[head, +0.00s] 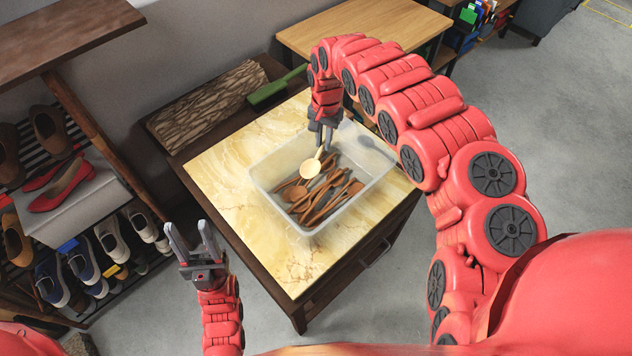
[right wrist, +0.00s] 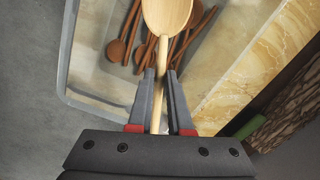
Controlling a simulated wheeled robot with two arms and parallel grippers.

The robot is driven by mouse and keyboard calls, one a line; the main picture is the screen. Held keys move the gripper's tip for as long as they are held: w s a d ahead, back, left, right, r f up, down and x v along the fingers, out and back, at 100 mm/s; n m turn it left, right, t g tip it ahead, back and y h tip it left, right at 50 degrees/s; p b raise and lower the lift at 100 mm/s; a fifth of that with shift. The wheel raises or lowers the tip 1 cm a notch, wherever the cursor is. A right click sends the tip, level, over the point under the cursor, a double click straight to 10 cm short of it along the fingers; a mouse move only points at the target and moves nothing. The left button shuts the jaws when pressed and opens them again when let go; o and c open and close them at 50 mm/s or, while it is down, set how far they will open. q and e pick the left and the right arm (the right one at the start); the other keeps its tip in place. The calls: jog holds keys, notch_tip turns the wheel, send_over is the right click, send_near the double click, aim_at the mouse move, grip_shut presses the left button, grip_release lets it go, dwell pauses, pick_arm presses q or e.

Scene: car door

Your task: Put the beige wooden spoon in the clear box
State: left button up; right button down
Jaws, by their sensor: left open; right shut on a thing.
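The beige wooden spoon (head: 310,168) is in my right gripper (head: 322,140), which is shut on its handle. In the right wrist view the spoon (right wrist: 167,14) points away from the gripper (right wrist: 160,78), bowl outward. The clear box (head: 262,188) stands on the marble-topped table and holds several brown wooden spoons (head: 328,190). The beige spoon's bowl is over the box, seen above the brown spoons; its exact height cannot be told. My left gripper (head: 194,240) is open and empty, left of the table's front corner.
The marble-topped table (head: 225,165) has bare surface around the box. A log (head: 208,105) and a green object (head: 275,88) lie along its back edge. A shoe rack (head: 75,150) stands at the left.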

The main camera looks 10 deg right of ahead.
jog(key=s+f+m+p, duration=0.2)
jog(key=s+f+m, duration=0.2)
jog(key=s+f, duration=0.15)
jog(key=p, duration=0.1)
send_over(323, 195)
notch_tip(323, 195, down, 6)
jog(key=shift+f, duration=0.15)
jog(key=shift+w+f, duration=0.1)
jog(key=shift+f, duration=0.15)
jog(key=shift+f+p, duration=0.3)
jog(key=shift+f, duration=0.2)
notch_tip(323, 195, down, 2)
jog(key=shift+f, duration=0.45)
